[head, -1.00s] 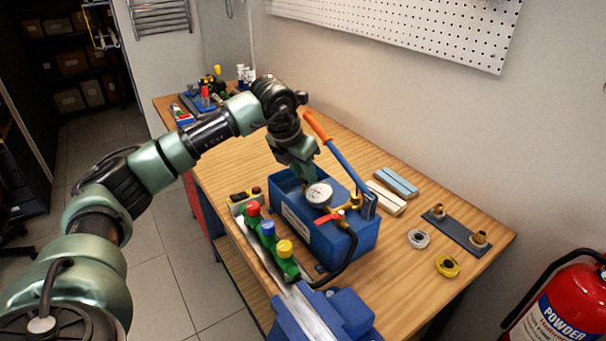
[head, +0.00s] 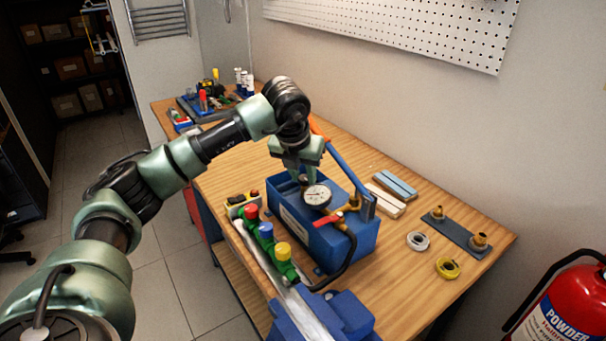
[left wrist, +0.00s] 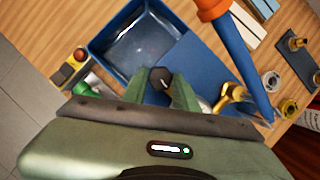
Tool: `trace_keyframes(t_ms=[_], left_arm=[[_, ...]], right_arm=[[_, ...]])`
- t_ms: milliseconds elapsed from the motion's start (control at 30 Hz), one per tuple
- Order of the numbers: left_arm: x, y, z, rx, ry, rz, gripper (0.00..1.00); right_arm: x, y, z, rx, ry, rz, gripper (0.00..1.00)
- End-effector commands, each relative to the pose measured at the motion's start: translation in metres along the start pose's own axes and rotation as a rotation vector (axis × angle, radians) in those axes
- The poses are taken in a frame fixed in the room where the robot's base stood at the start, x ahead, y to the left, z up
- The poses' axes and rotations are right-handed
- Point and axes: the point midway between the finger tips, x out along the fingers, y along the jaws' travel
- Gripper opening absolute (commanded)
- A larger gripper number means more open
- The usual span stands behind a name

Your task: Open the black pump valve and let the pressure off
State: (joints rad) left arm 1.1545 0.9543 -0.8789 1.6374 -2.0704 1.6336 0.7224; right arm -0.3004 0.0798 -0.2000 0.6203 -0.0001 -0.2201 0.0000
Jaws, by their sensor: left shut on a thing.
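The blue test pump (head: 356,238) stands on the workbench, with an open tank, a round white pressure gauge (head: 318,195) and a red-handled valve (head: 328,219). Its lever, blue with an orange grip (left wrist: 212,8), rises beside my left gripper. The black pump valve (left wrist: 161,77) shows as a small dark knob between my left fingers in the left wrist view; in the head view it is hidden. My left gripper (left wrist: 159,90) points down at the pump and is shut on this knob. It also shows in the head view (head: 305,180) just behind the gauge. The gauge reading is too small to tell.
A green manifold with red, blue and yellow caps (head: 266,231) stands left of the pump, near a blue vice (head: 345,312). A black hose (head: 345,266) runs between pump and manifold.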

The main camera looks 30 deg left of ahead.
Motion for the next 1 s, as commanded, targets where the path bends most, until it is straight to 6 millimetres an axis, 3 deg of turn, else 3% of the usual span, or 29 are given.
trace_keyframes(t_ms=[100,133,167,567,1000], left_arm=[[-0.001,0.000,0.002,0.000,-0.005,-0.001,0.00],[-0.001,0.000,0.002,0.000,-0.005,-0.001,0.31],[-0.001,0.000,0.002,0.000,-0.005,-0.001,0.37],[-0.006,0.000,0.001,0.000,-0.003,-0.001,0.37],[-0.071,0.000,0.001,0.001,-0.005,-0.002,0.37]], right_arm=[[0.000,0.000,0.000,0.000,0.000,0.000,0.00],[0.000,0.000,0.000,0.000,0.000,0.000,0.00],[0.000,0.000,0.000,0.000,0.000,0.000,0.00],[0.002,0.000,0.000,0.000,0.000,0.000,0.00],[0.014,0.000,0.001,0.000,0.001,0.000,0.00]])
